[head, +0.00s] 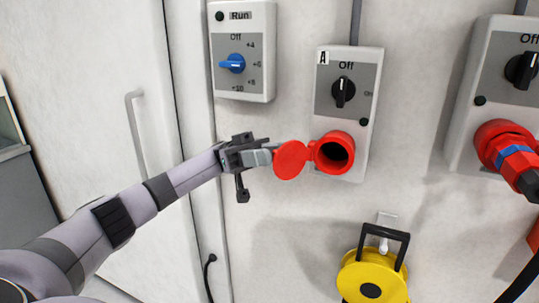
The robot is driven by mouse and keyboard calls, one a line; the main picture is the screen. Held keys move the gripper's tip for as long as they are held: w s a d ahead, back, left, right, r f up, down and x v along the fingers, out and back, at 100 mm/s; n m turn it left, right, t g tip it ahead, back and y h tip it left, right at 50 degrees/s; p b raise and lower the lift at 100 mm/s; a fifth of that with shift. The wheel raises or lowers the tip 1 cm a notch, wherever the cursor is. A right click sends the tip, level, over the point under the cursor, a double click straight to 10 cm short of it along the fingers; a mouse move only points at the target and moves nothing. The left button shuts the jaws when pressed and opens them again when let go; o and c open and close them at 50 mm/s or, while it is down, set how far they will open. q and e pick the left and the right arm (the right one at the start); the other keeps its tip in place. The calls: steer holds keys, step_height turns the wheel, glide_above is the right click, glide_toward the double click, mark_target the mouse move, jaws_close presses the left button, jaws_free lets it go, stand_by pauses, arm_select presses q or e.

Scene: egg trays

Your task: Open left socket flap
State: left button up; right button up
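The left socket (335,151) is a round red outlet at the bottom of the grey box marked A (345,120). Its red round flap (291,160) stands swung out to the left, and the dark socket opening shows. My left gripper (268,156) is at the left edge of the flap, with its fingertips at or against it. I cannot tell whether the fingers grip the flap or only touch it. My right gripper is not in view.
A box with a blue knob (232,63) hangs at the upper left. A box at the right holds a red plug (507,150) in its socket. A yellow cable reel (372,279) hangs below. A white door with a handle (135,130) is at the left.

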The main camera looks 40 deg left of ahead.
arm_select(q)
steer(key=shift+f, duration=0.1)
steer(key=b+v, duration=0.3)
steer(key=v, duration=0.4)
steer(key=shift+b, duration=0.35)
